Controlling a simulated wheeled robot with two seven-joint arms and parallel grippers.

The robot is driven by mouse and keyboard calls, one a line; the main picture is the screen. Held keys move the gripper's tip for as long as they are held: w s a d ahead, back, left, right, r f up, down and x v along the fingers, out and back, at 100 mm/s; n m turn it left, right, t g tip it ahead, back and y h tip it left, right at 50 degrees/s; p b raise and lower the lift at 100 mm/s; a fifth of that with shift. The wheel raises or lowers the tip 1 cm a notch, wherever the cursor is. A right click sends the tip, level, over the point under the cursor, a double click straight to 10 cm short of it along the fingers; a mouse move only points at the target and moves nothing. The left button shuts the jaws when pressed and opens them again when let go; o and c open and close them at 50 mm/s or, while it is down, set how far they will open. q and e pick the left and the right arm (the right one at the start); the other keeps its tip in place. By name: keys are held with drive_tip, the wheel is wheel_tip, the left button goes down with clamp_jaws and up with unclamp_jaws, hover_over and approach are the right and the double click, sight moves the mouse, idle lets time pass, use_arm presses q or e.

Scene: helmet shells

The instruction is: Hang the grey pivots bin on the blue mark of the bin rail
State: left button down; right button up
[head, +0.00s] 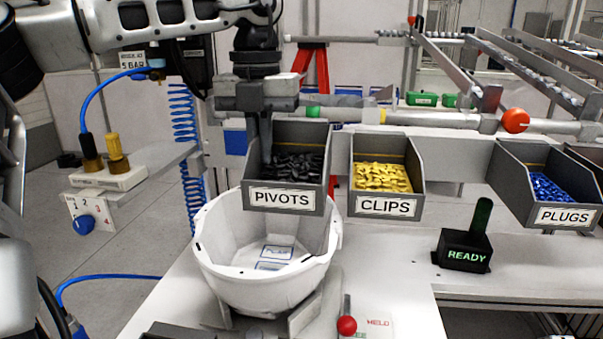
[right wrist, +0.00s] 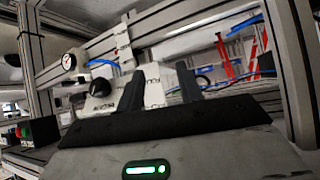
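The grey pivots bin (head: 310,196), labelled PIVOTS and holding dark parts, is in the middle of the head view, above and behind the white helmet shell. My left gripper (head: 264,145) comes down from above at its left side. A dark finger reaches over the wall into the bin, and the gripper appears shut on it; the other finger is hidden. The pale bin rail (head: 340,150) runs behind. A blue mark (head: 236,138) shows just left of the bin. I cannot tell whether the bin touches the rail. My right gripper (right wrist: 158,85) is open and empty in the right wrist view.
The clips bin (head: 390,206) with yellow parts hangs close to the right; the plugs bin (head: 565,216) is farther right. The white helmet shell (head: 265,285) stands below on the table. A black READY box (head: 465,250) and a red-knobbed lever (head: 347,324) stand nearby.

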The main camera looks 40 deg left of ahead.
sight(250, 145)
use_arm(q)
drive_tip(key=shift+s+d+f+b, duration=0.1)
drive_tip(key=shift+s+d+b, duration=0.3)
drive_tip(key=shift+s, duration=0.3)
drive_tip(key=shift+s+d+f+b, duration=0.1)
drive_tip(key=shift+s+d+b, duration=0.3)
drive_tip(key=shift+s, duration=0.25)
drive_tip(key=shift+s+d+b, duration=0.35)
drive_tip(key=shift+s+b, duration=0.05)
drive_tip(key=shift+s, duration=0.3)
drive_tip(key=shift+r, duration=0.1)
